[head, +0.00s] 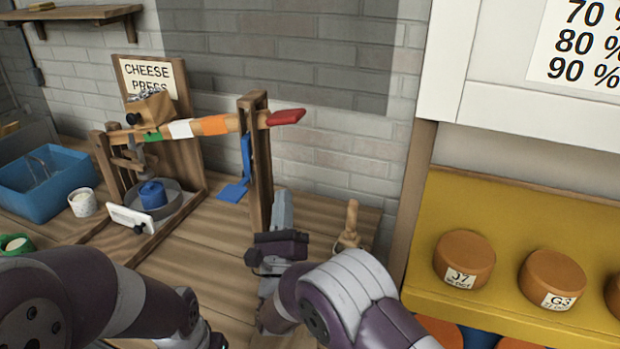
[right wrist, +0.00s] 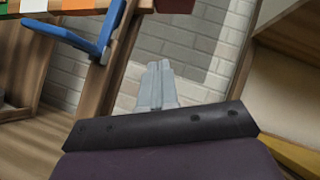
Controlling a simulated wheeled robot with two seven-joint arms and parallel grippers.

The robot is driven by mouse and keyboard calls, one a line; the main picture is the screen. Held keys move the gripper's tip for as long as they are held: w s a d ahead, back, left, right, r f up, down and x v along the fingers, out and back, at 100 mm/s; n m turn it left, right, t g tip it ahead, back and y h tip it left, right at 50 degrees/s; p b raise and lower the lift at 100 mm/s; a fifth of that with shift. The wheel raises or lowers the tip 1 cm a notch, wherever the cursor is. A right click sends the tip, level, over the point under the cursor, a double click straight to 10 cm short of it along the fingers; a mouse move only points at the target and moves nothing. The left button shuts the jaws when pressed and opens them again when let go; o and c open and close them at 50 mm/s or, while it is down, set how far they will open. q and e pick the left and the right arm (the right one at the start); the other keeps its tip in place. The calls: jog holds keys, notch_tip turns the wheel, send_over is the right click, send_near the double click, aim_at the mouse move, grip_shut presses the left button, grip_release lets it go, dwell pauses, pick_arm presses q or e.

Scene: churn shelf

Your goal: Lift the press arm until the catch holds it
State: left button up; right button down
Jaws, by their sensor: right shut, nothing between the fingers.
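The press arm (head: 212,125) is a lever with green, white and orange bands and a red end (head: 286,117). It slopes up slightly to the right and passes through the slotted wooden post (head: 260,170). The red end also shows at the top of the right wrist view (right wrist: 175,5). A blue catch (head: 247,158) hangs at the post, below the arm; it shows in the right wrist view (right wrist: 103,38). I cannot tell whether it touches the arm. My right gripper (head: 282,198) is shut and empty, below the red end and right of the post.
A weight box (head: 150,109) sits on the press arm's left part. Below are a round tray (head: 178,200) with a blue piece and a white card (head: 131,219). A wooden peg (head: 351,220) stands right of my right gripper. A yellow cheese shelf (head: 500,215) bounds the right.

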pick_arm(q)
jog(key=shift+d+f, duration=0.25)
jog(key=shift+f, duration=0.35)
jog(key=shift+d, duration=0.2)
notch_tip(320, 180, up, 3)
jog(key=p, duration=0.3)
jog(key=shift+w+r, duration=0.1)
jog(key=shift+r, duration=0.05)
jog(key=shift+a+r+p, duration=0.1)
jog(key=shift+r+p, duration=0.4)
jog(key=shift+p, duration=0.05)
jog(key=shift+r, duration=0.2)
pick_arm(e)
jog(key=w+r+m+t+h, duration=0.1)
jog(key=w+r, duration=0.4)
jog(key=r, duration=0.5)
jog(key=shift+r+m+h, duration=0.15)
jog(key=shift+m+h, duration=0.55)
jog(key=shift+m, duration=0.5)
jog(key=shift+w+a, duration=0.1)
